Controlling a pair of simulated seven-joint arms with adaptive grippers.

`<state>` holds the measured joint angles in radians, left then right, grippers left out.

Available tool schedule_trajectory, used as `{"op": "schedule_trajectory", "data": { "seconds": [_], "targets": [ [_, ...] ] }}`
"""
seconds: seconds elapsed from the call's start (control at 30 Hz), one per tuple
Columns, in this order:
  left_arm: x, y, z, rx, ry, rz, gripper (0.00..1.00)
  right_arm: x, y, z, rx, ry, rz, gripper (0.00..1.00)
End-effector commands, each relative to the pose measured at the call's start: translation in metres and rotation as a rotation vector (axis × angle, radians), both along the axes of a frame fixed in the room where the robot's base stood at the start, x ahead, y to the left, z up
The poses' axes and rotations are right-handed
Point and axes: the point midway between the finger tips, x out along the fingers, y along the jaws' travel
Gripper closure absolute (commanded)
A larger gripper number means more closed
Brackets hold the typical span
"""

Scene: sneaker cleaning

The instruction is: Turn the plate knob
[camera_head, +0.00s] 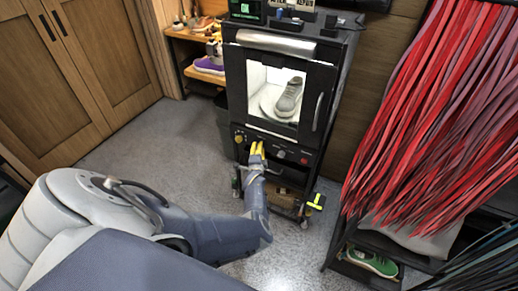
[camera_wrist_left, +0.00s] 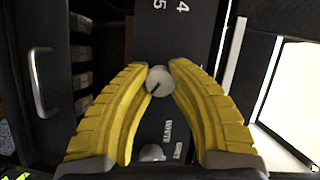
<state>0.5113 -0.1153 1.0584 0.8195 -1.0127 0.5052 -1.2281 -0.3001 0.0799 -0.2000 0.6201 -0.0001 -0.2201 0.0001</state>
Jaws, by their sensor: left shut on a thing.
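A black cleaning cabinet (camera_head: 236,85) stands in the middle of the head view. Behind its window a grey sneaker (camera_head: 290,95) rests on a round white plate (camera_head: 267,103). A control panel with several knobs runs below the window. My left gripper (camera_head: 257,148), with yellow fingers, reaches this panel. In the left wrist view its fingertips (camera_wrist_left: 159,80) are closed on both sides of a round grey knob (camera_wrist_left: 159,83) with a dark pointer line. I cannot read which label belongs to this knob. My right gripper is not in view.
A red knob (camera_head: 304,160) is on the panel's right. A vertical handle (camera_head: 318,111) is on the cabinet door. Red hanging strips (camera_head: 430,110) fill the right side. A shoe shelf (camera_head: 190,33) stands back left.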

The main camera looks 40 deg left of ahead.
Motion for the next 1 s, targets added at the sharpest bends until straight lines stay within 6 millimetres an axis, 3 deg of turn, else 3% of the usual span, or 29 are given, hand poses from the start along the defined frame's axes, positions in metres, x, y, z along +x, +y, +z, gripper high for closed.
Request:
{"op": "schedule_trajectory", "data": {
  "seconds": [0.4,0.43,0.67,1.0],
  "targets": [
    [-0.0022,0.0017,-0.0025,0.003,0.006,0.003,1.0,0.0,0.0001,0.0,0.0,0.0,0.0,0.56],
    [-0.0022,0.0017,-0.0025,0.003,0.006,0.003,0.76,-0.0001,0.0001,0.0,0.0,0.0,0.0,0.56],
    [-0.0011,0.0012,-0.001,0.003,0.003,0.001,0.49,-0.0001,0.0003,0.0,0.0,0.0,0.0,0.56],
    [-0.0004,0.0009,0.0014,0.004,0.001,0.0,0.48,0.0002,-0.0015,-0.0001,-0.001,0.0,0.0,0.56]
  ]
}}
